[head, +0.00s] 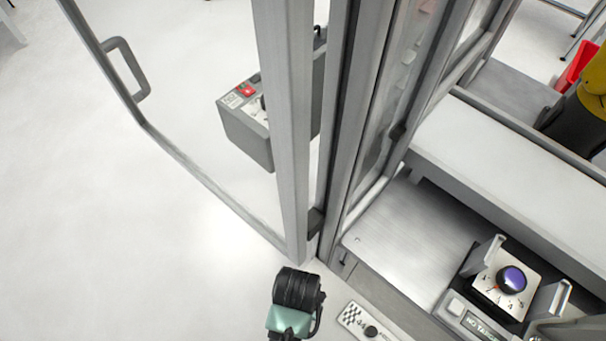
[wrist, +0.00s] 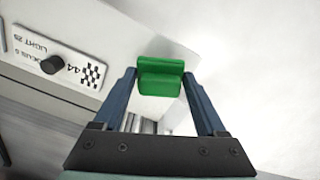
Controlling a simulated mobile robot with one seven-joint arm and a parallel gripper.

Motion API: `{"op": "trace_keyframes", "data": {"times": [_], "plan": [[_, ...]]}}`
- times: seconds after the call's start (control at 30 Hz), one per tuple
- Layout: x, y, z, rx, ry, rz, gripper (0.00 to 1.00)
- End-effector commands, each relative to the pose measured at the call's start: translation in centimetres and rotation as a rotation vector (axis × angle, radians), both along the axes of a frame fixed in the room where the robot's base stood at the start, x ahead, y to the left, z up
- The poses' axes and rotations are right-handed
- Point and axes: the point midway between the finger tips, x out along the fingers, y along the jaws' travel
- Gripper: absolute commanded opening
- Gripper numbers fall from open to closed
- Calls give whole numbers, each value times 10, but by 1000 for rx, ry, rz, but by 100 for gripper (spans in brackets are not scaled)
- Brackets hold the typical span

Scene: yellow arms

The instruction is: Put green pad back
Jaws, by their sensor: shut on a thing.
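The green pad (wrist: 160,68) is a small, bright green block with a ridged or stepped shape. It shows in the wrist view between the tips of the two blue fingers. My gripper (wrist: 160,78) is shut on it, one finger on each side, and holds it up off any surface that I can make out. In the head view, only a black and teal part of my arm shows at the bottom middle. The pad and the fingers cannot be seen there. No place for the pad can be made out in either view.
A white panel (wrist: 55,60) with a black knob and checker mark is left of the pad. A dial unit (head: 500,285) sits lower right. The white floor (head: 110,240) at left is clear.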

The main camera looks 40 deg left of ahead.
Motion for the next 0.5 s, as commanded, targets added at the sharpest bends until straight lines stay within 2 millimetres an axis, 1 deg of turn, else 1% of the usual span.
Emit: {"op": "trace_keyframes", "data": {"times": [0.03,0.1,0.2,0.37,0.43,0.5], "plan": [[14,0,2,1,-2,-1,22],[27,0,2,2,-2,-1,22],[40,-1,1,0,0,-1,22],[50,-2,0,0,0,0,22],[59,-2,1,2,-2,-2,22],[55,-2,-12,-2,6,1,22]]}}
